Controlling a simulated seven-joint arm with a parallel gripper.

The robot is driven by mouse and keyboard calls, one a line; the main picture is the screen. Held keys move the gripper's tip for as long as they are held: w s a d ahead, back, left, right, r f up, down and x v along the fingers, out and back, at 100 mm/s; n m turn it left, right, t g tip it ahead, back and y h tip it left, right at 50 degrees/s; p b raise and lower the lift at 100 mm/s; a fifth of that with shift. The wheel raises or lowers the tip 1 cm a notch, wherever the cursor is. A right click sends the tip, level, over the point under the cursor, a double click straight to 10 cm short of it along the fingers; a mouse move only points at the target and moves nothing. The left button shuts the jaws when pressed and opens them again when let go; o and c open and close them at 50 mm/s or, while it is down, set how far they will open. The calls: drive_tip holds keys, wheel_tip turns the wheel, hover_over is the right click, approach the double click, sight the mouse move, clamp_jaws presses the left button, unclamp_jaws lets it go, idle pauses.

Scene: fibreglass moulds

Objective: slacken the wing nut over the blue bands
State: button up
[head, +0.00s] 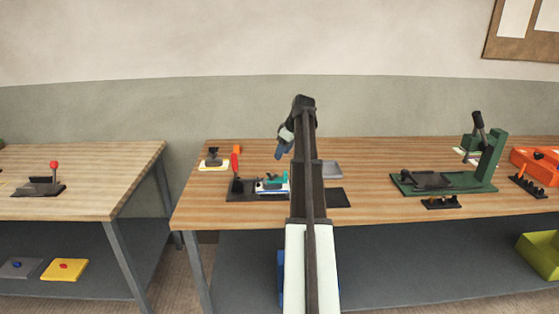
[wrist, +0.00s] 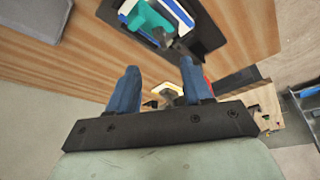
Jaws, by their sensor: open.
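A fixture on a black base (head: 235,194) stands on the middle bench, partly behind my arm. It carries a teal part (head: 272,181) with blue and white layers under it. In the wrist view the teal part (wrist: 148,18) and blue-and-white layers are at the top, with a small grey piece (wrist: 184,40) beside them. I cannot tell whether this piece is the wing nut. My gripper (head: 279,154) hangs above the bench, near the fixture. Its blue fingers (wrist: 160,65) are apart with nothing between them in the wrist view.
A red upright handle (head: 235,160) rises at the fixture's left. A grey block (head: 332,169) lies right of my arm. A green press (head: 445,181) stands further right, with open wood between.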

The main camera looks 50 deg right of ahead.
sight(272, 175)
drive_tip(key=shift+v, duration=0.9)
drive_tip(key=shift+m+h, duration=0.4)
drive_tip(key=shift+m, duration=0.5)
drive_tip(key=x, duration=0.9)
drive_tip(key=a+x, duration=0.1)
drive_tip(key=x, duration=0.3)
drive_tip(key=shift+f, duration=0.4)
drive_tip(key=shift+c, duration=0.5)
clamp_jaws()
